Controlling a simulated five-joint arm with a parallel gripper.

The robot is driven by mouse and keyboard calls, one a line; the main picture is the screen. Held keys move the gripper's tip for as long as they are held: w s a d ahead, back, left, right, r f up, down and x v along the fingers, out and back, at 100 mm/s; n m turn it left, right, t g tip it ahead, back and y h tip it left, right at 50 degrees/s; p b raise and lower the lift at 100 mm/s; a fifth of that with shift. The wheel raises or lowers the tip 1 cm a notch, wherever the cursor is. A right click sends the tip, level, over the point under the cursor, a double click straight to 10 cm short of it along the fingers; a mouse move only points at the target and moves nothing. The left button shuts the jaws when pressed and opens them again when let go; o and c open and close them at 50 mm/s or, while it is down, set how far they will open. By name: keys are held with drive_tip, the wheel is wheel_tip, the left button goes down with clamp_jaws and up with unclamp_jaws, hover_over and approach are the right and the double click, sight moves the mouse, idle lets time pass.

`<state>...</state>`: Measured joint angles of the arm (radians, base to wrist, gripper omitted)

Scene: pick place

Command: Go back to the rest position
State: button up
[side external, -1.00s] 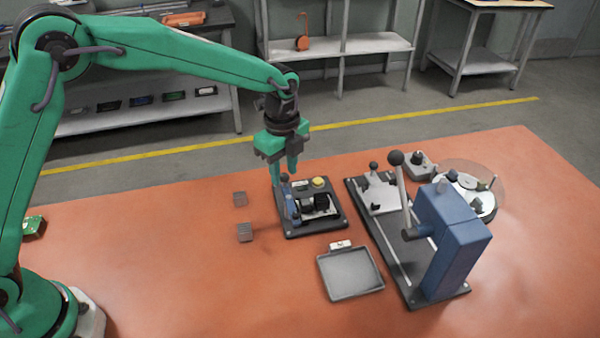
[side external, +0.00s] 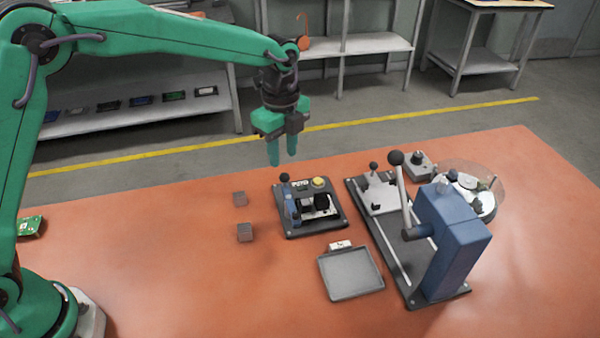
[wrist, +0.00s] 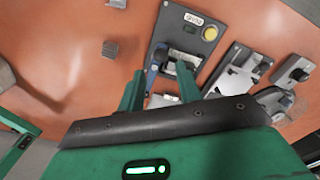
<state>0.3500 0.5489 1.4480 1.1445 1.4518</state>
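My gripper (side external: 281,152) hangs fingers-down above the orange table (side external: 150,260), over the back left of the dark test fixture (side external: 312,208). Its two green fingers are apart with nothing visible between them, so it is open and empty. In the wrist view the gripper (wrist: 160,85) shows both fingers spread, with the fixture (wrist: 188,42) beyond them. The fixture has a yellow button (side external: 319,183), a blue part on its left side and a small display. The fingers are clear of the fixture.
Two small grey blocks (side external: 245,232) (side external: 240,199) lie left of the fixture. A grey tray (side external: 350,273) sits in front of it. A blue lever press (side external: 450,240) and a round disc device (side external: 470,190) stand to the right. A green circuit board (side external: 30,227) lies far left.

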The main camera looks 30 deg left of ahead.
idle(0.3)
drive_tip(key=s+a+r+n+t, duration=0.3)
drive_tip(key=s+a+r+n, duration=0.7)
drive_tip(key=s+a+r, duration=0.1)
drive_tip(key=s+a+n+t, duration=0.1)
drive_tip(key=s+a+n, duration=0.2)
drive_tip(key=s+n, duration=0.2)
drive_tip(key=s+a+f+n+t, duration=0.1)
drive_tip(key=s+a+n, duration=0.3)
drive_tip(key=s, duration=0.6)
drive_tip(key=shift+s+n+t, duration=0.3)
drive_tip(key=shift+s+n, duration=0.1)
drive_tip(key=shift+n, duration=0.4)
